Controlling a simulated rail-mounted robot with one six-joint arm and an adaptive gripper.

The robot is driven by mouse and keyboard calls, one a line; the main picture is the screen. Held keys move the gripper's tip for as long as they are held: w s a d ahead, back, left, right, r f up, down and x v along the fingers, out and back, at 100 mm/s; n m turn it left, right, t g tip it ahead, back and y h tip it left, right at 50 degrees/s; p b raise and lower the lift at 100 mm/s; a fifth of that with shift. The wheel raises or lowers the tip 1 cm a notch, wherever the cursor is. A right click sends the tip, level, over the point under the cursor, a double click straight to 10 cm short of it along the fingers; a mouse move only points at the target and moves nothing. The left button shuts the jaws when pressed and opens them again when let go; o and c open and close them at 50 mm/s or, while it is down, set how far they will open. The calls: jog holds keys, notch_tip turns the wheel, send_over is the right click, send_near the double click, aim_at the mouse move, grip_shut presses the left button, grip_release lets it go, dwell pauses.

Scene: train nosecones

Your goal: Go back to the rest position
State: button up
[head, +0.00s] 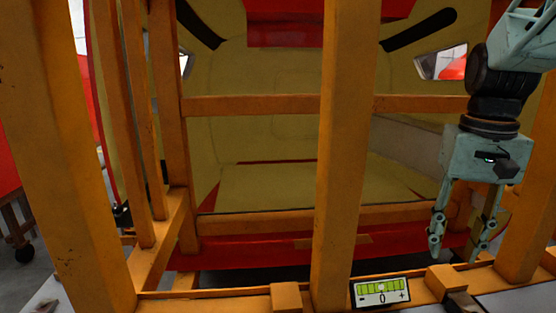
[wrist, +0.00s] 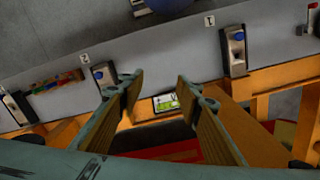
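My gripper (head: 457,246) hangs fingers down at the right of the head view, in front of the orange frame's right part. Its two fingers are apart, with nothing held between them. In the wrist view my gripper (wrist: 160,88) also shows open and empty. A small green level display (wrist: 166,102) shows beyond the gap between the fingers there. The same display (head: 382,291) reads 0 in the head view, to the left of and lower than the gripper.
Orange posts (head: 345,150) and crossbars stand before the yellow-and-red nosecone (head: 270,185). A wooden block (head: 443,278) sits below the gripper. In the wrist view, a grey bench (wrist: 160,60) labelled 1 and 2 carries holders with blue buttons (wrist: 236,48) and a multicoloured item (wrist: 52,83).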

jog(key=s+a+f+n+t+b, duration=0.1)
jog(key=s+a+t+b, duration=0.1)
jog(key=s+a, duration=0.5)
jog(key=s+a+f+n+t+b, duration=0.1)
jog(key=s+a+n+t+b, duration=0.1)
jog(key=s+a, duration=0.6)
jog(key=shift+s+n+b, duration=0.3)
jog(key=shift+s+b, duration=0.3)
jog(key=shift+s, duration=2.15)
notch_tip(320, 180, down, 3)
jog(key=shift+r+b, duration=0.2)
jog(key=shift+b, duration=1)
jog(key=shift+r, duration=0.1)
